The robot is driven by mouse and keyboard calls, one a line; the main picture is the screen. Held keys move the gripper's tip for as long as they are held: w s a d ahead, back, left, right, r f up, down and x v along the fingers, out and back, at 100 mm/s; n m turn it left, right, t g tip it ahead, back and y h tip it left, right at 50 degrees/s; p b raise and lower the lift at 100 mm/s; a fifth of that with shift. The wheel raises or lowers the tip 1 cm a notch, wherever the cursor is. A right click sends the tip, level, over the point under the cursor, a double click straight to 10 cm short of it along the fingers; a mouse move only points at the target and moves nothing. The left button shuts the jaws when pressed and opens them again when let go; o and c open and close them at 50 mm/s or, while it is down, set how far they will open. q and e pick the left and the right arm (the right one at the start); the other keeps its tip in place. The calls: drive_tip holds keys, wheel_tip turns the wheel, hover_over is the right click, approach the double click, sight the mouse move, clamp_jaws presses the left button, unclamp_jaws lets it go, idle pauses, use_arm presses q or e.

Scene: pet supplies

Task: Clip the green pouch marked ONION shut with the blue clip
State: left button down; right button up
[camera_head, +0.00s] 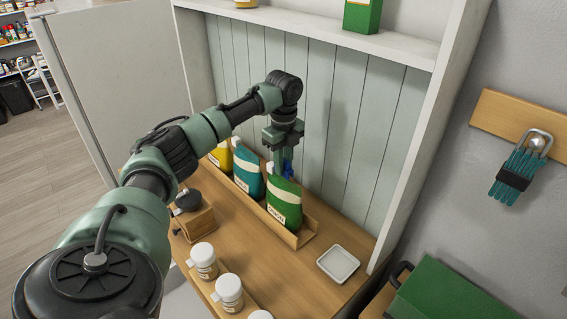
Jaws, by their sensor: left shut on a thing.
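The green pouch (285,203) stands at the right end of a row of pouches in a low wooden rack (301,238). It has a pale band and a white label, whose print is too small to read for sure. My left gripper (282,160) points down just above the pouch's top. It is shut on the small blue clip (288,168), which is partly hidden by the fingers. The clip is at or just above the pouch's top edge; I cannot tell whether it touches or grips it. My right gripper is not in view.
A teal pouch (248,173) and a yellow pouch (221,156) stand left of the green one. An empty white dish (338,263) lies to the right. White jars (229,290) stand at the front. A panelled back wall and side post (427,130) bound the counter.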

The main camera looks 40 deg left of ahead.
use_arm(q)
drive_tip(key=shift+f, duration=1.7)
drive_tip(key=c, duration=1.2)
unclamp_jaws()
drive_tip(key=shift+r+b, duration=0.4)
drive_tip(key=shift+r, duration=0.15)
wheel_tip(320, 180, up, 7)
drive_tip(key=shift+f+b, duration=0.1)
drive_tip(key=shift+b, duration=1)
